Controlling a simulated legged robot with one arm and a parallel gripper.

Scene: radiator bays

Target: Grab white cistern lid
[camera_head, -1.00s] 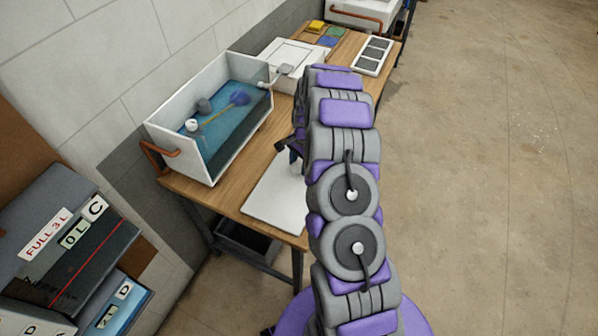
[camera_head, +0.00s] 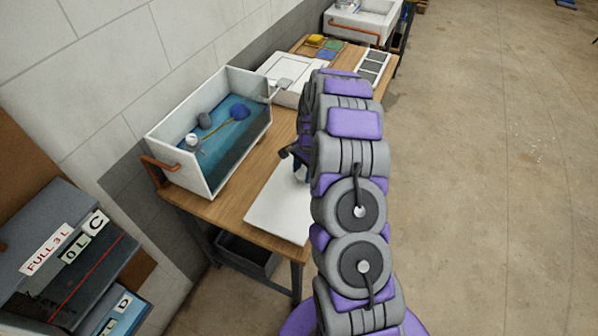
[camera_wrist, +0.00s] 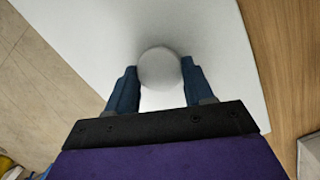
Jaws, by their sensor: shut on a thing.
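The white cistern lid (camera_head: 277,214) is a flat white panel near the front end of the wooden bench, partly hidden by my arm. In the wrist view the lid (camera_wrist: 200,25) fills much of the picture, with a round pale knob (camera_wrist: 159,68) on it. My gripper (camera_wrist: 160,75) has its two blue fingers on either side of the knob and is shut on it. In the head view my gripper (camera_head: 299,168) is mostly hidden behind my arm, over the lid. I cannot tell whether the lid is clear of the bench.
An open white cistern (camera_head: 215,130) with water, a blue float and a copper pipe stands on the bench (camera_head: 225,208) left of the lid. A white square panel (camera_head: 283,82) and a tray with dark panels (camera_head: 373,68) lie farther back. Grey boxes (camera_head: 50,215) stand at left.

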